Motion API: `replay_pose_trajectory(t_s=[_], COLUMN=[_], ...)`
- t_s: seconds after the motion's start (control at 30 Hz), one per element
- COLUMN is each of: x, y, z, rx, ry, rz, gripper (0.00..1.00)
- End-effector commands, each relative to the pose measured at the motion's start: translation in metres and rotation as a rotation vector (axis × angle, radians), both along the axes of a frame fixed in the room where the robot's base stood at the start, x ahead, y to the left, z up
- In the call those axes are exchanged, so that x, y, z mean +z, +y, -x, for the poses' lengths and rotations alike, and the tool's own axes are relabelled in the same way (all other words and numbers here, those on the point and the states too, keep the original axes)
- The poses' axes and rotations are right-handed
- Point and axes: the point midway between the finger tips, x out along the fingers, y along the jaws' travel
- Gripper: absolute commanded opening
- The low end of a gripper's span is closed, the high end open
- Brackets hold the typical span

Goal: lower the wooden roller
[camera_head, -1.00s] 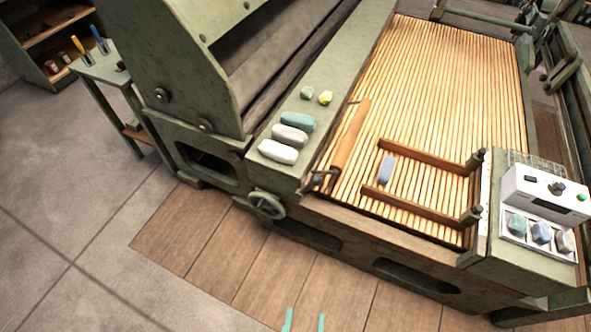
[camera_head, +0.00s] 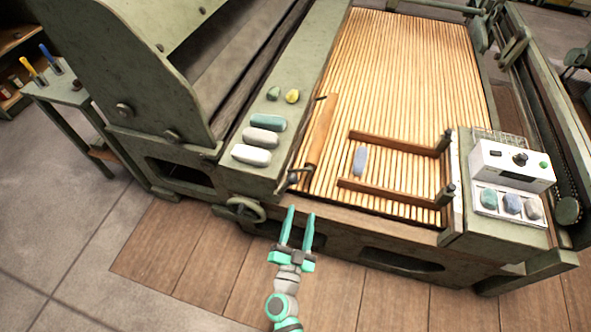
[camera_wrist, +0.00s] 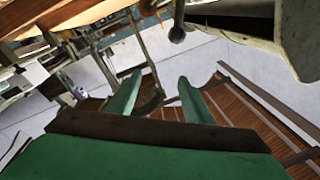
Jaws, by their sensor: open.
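The wooden roller (camera_head: 319,133) is a brown bar along the left edge of the slatted bed (camera_head: 400,80), in the head view. A dark crank-like fitting (camera_head: 293,178) shows at its near end. My gripper (camera_head: 301,211) has two teal fingers, spread apart with nothing between them. In the head view it appears just below the near end of the roller, in front of the machine's front side and apart from the roller. The wrist view shows the open fingers (camera_wrist: 157,90) again, with a dark rounded knob (camera_wrist: 177,35) beyond them; I cannot tell which part it belongs to.
A handwheel (camera_head: 245,208) sticks out from the machine front, left of my gripper. Several rounded blocks lie on the green ledge (camera_head: 290,110). A white control box (camera_head: 510,165) stands right. The plank floor is clear.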

Motion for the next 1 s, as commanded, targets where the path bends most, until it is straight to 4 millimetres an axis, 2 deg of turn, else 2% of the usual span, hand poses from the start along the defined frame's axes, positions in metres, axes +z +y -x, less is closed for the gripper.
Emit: replay_pose_trajectory(t_s=[0.03, 0.1, 0.23, 0.33, 0.5, 0.67, 1.0], x=[-0.002, -0.008, -0.017, -0.021, -0.024, -0.024, -0.024], y=[0.008, 0.015, 0.030, 0.038, 0.043, 0.038, 0.018], z=[-0.022, -0.045, -0.077, -0.091, -0.104, -0.122, -0.177], rx=[-0.012, -0.033, -0.057, -0.067, -0.073, -0.073, -0.074], ry=[-0.001, 0.010, 0.036, 0.053, 0.066, 0.066, 0.065], rz=[-0.039, -0.087, -0.156, -0.190, -0.212, -0.212, -0.213], gripper=[0.47, 0.47, 0.47, 0.47, 0.47, 0.47, 0.47])
